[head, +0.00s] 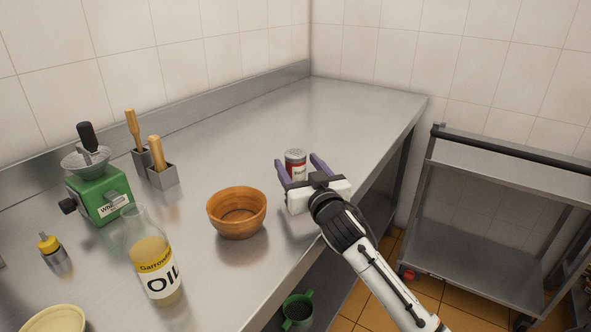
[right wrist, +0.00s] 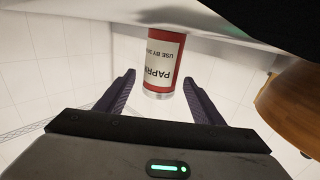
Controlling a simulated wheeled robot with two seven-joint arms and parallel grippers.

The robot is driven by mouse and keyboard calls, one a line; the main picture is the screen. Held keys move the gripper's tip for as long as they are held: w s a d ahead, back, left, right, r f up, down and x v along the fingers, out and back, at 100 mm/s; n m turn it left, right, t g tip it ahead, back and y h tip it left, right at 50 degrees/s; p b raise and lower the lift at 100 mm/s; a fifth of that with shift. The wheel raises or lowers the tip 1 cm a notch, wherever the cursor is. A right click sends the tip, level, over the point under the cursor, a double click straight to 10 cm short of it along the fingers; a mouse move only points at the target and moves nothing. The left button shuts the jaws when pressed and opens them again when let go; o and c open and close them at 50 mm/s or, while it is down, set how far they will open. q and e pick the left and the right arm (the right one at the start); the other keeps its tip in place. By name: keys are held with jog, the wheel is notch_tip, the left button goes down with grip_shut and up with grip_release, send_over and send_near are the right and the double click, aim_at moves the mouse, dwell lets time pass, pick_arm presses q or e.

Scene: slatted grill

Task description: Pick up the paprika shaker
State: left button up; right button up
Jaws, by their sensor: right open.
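The paprika shaker (head: 295,163) is a small red can with a white label and grey top, standing upright on the steel counter (head: 330,115). In the right wrist view the shaker (right wrist: 163,62) appears upside down, with "PAPR" readable on its label. My right gripper (head: 299,164) is open, its two purple fingers pointing at the shaker. In the right wrist view the fingers (right wrist: 160,88) lie to either side of the shaker's near end, with a gap on each side. The shaker's lower part is hidden behind the gripper in the head view. My left gripper is not in view.
A wooden bowl (head: 237,212) stands left of my right gripper. An oil bottle (head: 158,270), a green grinder (head: 100,195), a yellow-capped bottle (head: 54,253) and utensil holders (head: 162,177) stand further left. The counter behind the shaker is clear. A steel cart (head: 500,215) stands right.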

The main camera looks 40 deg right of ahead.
jog(key=shift+c, duration=0.2)
jog(key=c, duration=1.1)
jog(key=shift+c, duration=0.3)
notch_tip(320, 180, up, 10)
jog(key=shift+p, duration=0.6)
